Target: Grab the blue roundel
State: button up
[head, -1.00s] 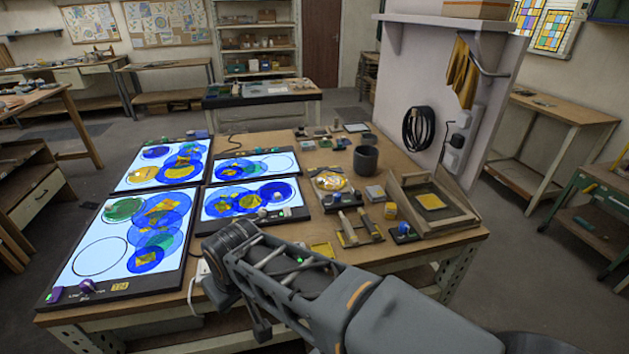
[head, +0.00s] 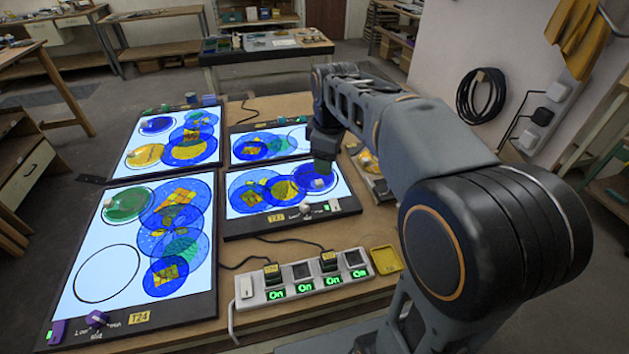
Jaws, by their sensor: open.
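Blue glass discs lie on the lit panels. One solid blue roundel (head: 308,187) with a small pale knob lies at the right of the near-right panel (head: 240,222). Another solid blue roundel (head: 156,125) lies on the far-left panel (head: 131,130). Larger blue discs with yellow patterns overlap beside them. My gripper (head: 321,172) points down over the right end of the near-right panel, over or just behind its blue roundel. It is open and looks empty. Its fingertips are dim and small, and I cannot tell whether they touch the glass.
A green roundel (head: 128,203) and an amber roundel (head: 147,156) lie on the left panels. A power strip (head: 303,279) with lit switches stands at the front, with a yellow tray (head: 385,260) beside it. My arm hides much of the table's right side.

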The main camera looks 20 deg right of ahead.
jog(key=w+f+n+g+b, duration=0.1)
jog(key=w+n, duration=0.6)
jog(key=w, duration=0.1)
jog(key=b, duration=0.2)
send_over(319, 181)
jog(key=f, duration=0.8)
jog(key=shift+w+a+f, duration=0.1)
jog(key=shift+a+f, duration=0.1)
jog(key=shift+f, duration=0.15)
jog(key=shift+d+f, duration=0.2)
jog(key=shift+f, duration=2.5)
grip_shut()
